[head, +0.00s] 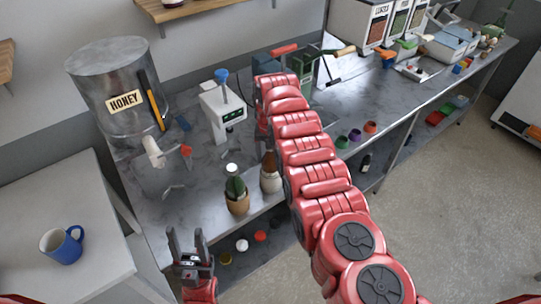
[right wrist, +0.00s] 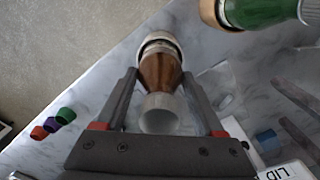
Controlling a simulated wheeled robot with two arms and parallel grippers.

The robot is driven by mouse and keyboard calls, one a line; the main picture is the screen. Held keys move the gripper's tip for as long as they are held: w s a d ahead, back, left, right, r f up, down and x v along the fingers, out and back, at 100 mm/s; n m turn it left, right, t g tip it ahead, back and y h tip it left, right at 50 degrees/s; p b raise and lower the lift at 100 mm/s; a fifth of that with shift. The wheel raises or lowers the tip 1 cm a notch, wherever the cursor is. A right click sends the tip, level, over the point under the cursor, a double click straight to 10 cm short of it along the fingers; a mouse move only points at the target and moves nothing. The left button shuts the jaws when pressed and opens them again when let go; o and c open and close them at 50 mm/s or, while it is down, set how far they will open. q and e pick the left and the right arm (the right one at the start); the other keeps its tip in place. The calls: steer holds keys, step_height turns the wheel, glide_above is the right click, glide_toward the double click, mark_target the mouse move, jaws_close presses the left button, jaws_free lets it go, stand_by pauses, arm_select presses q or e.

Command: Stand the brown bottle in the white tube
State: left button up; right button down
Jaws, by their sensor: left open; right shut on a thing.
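The brown bottle (head: 269,163) stands upright with its lower end in the white tube (head: 271,183), near the front edge of the metal bench. In the right wrist view the brown bottle (right wrist: 160,70) lies between the fingers of my right gripper (right wrist: 159,78), which is shut on it. The white tube (right wrist: 158,37) shows there as a pale ring around the bottle's far end. How deep the bottle sits is hidden. My left gripper (head: 190,245) is open and empty, in front of the bench.
A green bottle (head: 236,186) in a tan tube stands just left of the white tube. A honey tank (head: 120,90) and a white device with a blue knob (head: 222,105) stand behind. Coloured caps (head: 355,135) lie right of my arm. A blue mug (head: 62,245) is on the left table.

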stand_by(0.3)
jaws_free()
steer(key=shift+r, duration=0.1)
stand_by(0.7)
steer(key=shift+r+p, duration=0.6)
steer(key=shift+r, duration=0.75)
steer(key=shift+r, duration=0.1)
